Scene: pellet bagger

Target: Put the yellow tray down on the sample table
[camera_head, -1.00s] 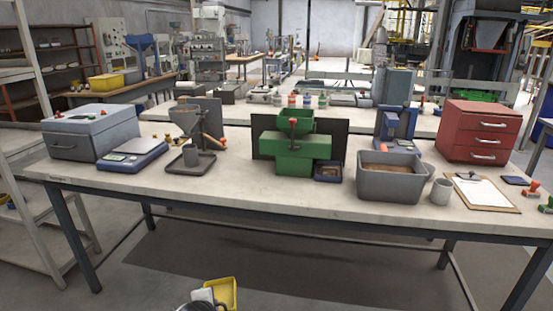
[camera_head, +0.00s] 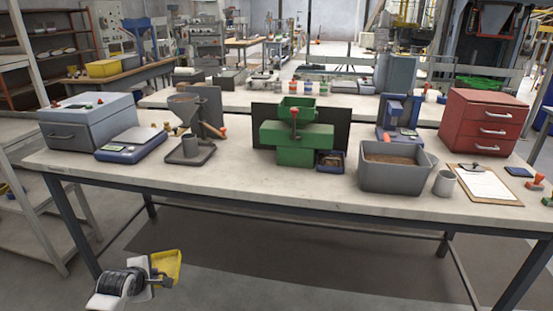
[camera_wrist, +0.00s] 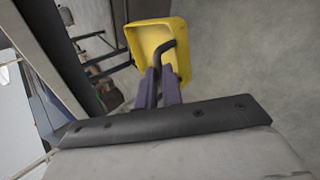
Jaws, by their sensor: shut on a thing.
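The yellow tray (camera_head: 168,268) is at the bottom left of the head view, low in front of the table and below its top. My gripper (camera_head: 150,272) is shut on it, and my wrist hides part of the tray. In the wrist view the yellow tray (camera_wrist: 152,42) shows its inside, with a dark bent handle; the fingers (camera_wrist: 160,82) are closed at that handle. The long pale-topped table (camera_head: 300,190) in front of me is bare along its front edge; whether it is the sample table I cannot tell.
On the table stand a grey box (camera_head: 85,128), a blue scale (camera_head: 130,146), a green machine (camera_head: 297,140), a grey bin (camera_head: 392,178), a cup (camera_head: 444,184), a clipboard (camera_head: 488,186) and red drawers (camera_head: 483,122). The front strip left of centre is clear.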

